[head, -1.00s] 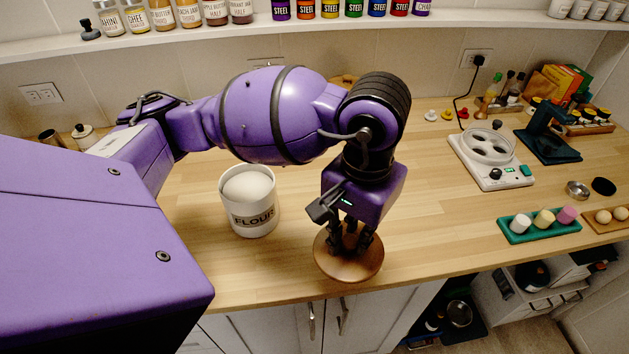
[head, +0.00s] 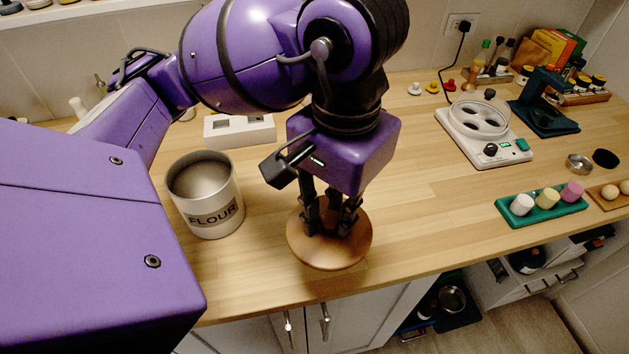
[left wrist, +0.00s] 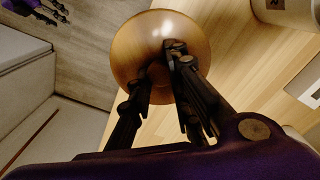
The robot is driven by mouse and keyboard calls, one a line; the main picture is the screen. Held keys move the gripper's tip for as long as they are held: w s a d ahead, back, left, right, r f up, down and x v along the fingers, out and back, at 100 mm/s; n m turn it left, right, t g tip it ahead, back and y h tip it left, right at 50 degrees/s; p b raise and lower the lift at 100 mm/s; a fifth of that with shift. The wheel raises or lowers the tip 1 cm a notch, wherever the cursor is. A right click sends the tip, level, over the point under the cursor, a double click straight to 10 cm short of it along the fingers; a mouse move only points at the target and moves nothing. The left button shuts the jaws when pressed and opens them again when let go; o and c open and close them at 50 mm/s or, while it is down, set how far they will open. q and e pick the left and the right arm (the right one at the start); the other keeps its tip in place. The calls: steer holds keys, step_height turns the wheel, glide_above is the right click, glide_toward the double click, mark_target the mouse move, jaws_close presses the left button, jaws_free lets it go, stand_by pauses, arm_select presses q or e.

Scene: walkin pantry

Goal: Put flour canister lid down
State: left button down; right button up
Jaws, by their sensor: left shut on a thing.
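The flour canister lid is a round wooden disc (head: 350,252), low at the counter's front edge. My left gripper (head: 331,228) points down and is shut on the lid's top middle; its fingers hide the grip point. In the left wrist view the lid (left wrist: 140,40) sits beyond the fingers (left wrist: 160,68) and overlaps the counter edge. I cannot tell whether it touches the counter. The flour canister (head: 212,212), pale with a FLOUR label, stands upright and uncovered to the left of the lid. Purple and black parts (left wrist: 42,12), seemingly my right gripper, show at the wrist view's corner.
A white box-like thing with square openings (head: 240,131) lies behind the canister. Counter right of the lid is clear up to a green tray (head: 540,208) with small cups. A white appliance with round wells (head: 482,130) stands further back. Cabinet doors are below the front edge.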

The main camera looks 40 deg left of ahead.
arm_select(q)
steer(key=shift+w+f+b, duration=0.15)
steer(key=shift+b, duration=0.25)
steer(key=shift+w+a+f, duration=0.15)
steer(key=shift+w+a, duration=0.35)
steer(key=shift+w, duration=0.25)
steer(key=w+a+f, duration=0.1)
steer(key=w+f, duration=0.1)
steer(key=w+a+f, duration=0.2)
steer(key=w, duration=0.1)
steer(key=w+a+f, duration=0.1)
steer(key=w+f, duration=0.1)
steer(key=shift+w+a+f, duration=0.2)
steer(key=shift+w+f, duration=0.1)
steer(key=shift+f, duration=0.1)
steer(key=shift+w+f, duration=0.15)
steer(key=f, duration=0.4)
steer(key=shift+w+a+p, duration=0.3)
steer(key=shift+w+p, duration=0.05)
arm_select(e)
steer(key=shift+w+a+f, duration=0.15)
steer(key=shift+w+a, duration=0.15)
steer(key=shift+w, duration=0.1)
arm_select(q)
steer(key=shift+f, duration=0.15)
arm_select(e)
steer(key=shift+f, duration=0.1)
